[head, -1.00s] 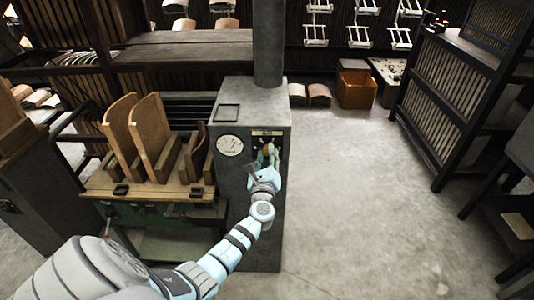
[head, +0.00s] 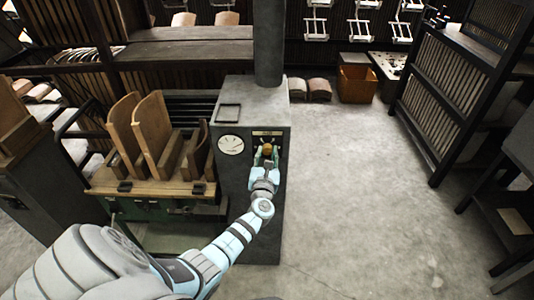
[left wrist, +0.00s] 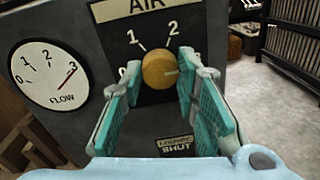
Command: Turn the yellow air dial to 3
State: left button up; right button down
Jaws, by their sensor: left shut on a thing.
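The round yellow air dial (head: 267,149) sits on the black plate of the grey cabinet. In the left wrist view the dial (left wrist: 160,71) is below the AIR label, with the numbers 1 and 2 visible above it. A faint light mark on its face points roughly right. My left gripper (head: 266,156) is shut on the dial, one teal finger on each side. My right gripper is not in view.
A FLOW gauge (left wrist: 49,75) is left of the dial, its red needle near 3. A LOUVER SHUT label (left wrist: 175,145) is below the dial. A wooden bench with upright panels (head: 152,130) stands left of the cabinet (head: 230,185). Open floor (head: 340,190) lies to the right.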

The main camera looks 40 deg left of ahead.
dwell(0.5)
pick_arm(q)
jog(key=o, duration=1.2)
jog(key=shift+c, duration=0.2)
jog(key=v, duration=1.2)
jog(key=shift+w+f, duration=0.1)
